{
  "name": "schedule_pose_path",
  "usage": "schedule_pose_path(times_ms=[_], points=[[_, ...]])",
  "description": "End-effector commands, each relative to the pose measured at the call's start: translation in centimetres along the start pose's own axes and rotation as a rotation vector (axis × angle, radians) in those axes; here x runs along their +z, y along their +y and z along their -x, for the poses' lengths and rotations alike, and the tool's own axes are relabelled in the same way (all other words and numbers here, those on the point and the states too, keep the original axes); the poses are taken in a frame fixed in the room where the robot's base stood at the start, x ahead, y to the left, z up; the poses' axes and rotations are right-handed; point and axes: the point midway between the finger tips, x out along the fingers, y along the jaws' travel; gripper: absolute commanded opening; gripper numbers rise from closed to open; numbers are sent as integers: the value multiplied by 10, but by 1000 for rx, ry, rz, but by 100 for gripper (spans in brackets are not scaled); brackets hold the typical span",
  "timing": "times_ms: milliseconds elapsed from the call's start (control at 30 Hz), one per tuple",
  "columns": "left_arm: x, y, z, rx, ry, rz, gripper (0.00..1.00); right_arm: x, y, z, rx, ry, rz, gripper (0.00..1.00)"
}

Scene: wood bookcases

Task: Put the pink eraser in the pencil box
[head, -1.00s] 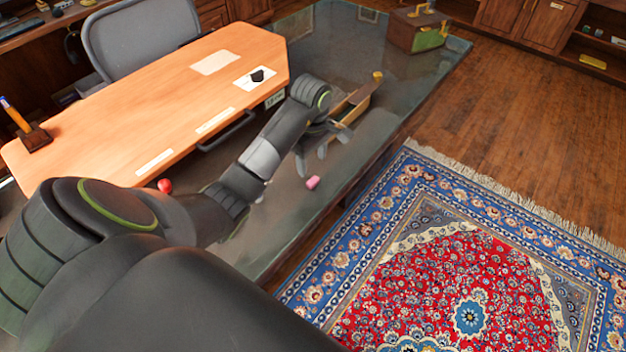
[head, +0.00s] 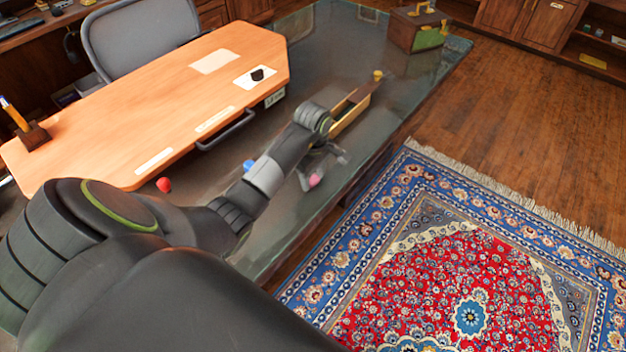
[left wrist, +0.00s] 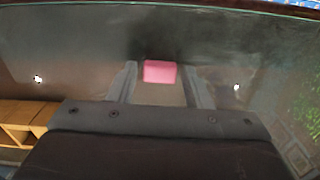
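The pink eraser (head: 314,180) lies on the glass tabletop. My left gripper (head: 322,176) is low over it, with its fingers spread to either side. In the left wrist view the eraser (left wrist: 160,71) sits at the tips of the two fingers (left wrist: 160,80), with a gap visible beside it. The pencil box (head: 350,112) is a long, narrow wooden box, open on top, standing just beyond my gripper. Part of it is hidden behind my left wrist. My right gripper is not in view.
A red object (head: 164,184) and a blue object (head: 249,166) lie near my left forearm. A raised wooden desk panel (head: 150,110) is on the left. A green-and-wood box (head: 420,32) stands at the far end. The glass edge runs along the right, above a rug.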

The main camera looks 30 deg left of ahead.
Motion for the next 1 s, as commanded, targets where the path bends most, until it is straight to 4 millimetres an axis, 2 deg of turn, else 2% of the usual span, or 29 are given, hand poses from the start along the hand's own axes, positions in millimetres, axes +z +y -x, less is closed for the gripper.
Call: schedule_pose_path(times_ms=[33, 233, 300, 567, 667, 800, 867, 1000], points=[[0, 0, 0, 0, 0, 0, 39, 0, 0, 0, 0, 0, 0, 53], [0, 0, 0, 1, 1, 0, 12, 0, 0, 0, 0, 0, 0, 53], [0, 0, 0, 1, 1, 0, 7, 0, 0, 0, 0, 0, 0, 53], [-1, 1, 7, 3, 2, 1, 7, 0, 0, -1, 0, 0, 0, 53], [-1, 2, 21, 6, 3, 0, 7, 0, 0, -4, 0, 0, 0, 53], [-1, 2, 52, 8, 4, -2, 7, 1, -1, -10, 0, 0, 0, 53], [-1, 0, 69, 2, 2, 0, 7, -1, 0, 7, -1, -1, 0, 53], [0, 0, 87, 1, 1, 0, 7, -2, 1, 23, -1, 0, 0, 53]])
